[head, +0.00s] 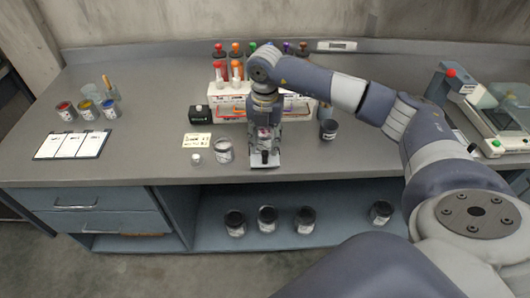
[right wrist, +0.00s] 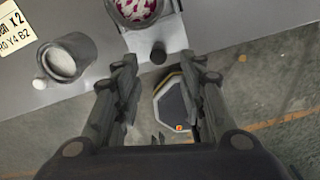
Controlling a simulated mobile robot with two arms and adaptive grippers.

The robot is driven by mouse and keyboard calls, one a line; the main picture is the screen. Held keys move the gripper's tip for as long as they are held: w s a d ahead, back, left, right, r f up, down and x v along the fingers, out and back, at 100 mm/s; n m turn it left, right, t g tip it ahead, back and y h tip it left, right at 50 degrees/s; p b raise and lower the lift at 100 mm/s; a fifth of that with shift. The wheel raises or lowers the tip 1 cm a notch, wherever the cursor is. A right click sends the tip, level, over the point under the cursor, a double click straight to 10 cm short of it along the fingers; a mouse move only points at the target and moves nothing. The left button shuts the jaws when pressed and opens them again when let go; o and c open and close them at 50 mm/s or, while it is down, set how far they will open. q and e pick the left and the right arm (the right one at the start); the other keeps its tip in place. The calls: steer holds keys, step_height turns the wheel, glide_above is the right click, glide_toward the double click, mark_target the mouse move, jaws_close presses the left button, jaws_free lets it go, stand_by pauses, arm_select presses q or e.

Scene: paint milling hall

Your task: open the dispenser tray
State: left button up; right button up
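A pale plate, which looks like the dispenser tray (head: 259,162), lies at the front edge of the counter in the head view. In the right wrist view the tray (right wrist: 160,35) carries a dark round knob (right wrist: 158,56) at its front end and a cup of pink and white contents (right wrist: 138,8). My right gripper (head: 264,150) hangs over the tray and hides much of it. In the right wrist view the right gripper (right wrist: 160,68) is open and empty, its fingers apart on either side of the knob's line. My left gripper is not in view.
A rack of colour-capped bottles (head: 236,72) stands behind my right arm. A grey can (head: 224,152), a small white pot (head: 195,158) and a label card (head: 197,141) lie left of the tray. A dark cup (head: 328,130) stands right. Several cans sit on the shelf below.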

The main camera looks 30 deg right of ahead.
step_height(320, 180, up, 6)
steer(key=shift+f, duration=0.25)
stand_by(0.4)
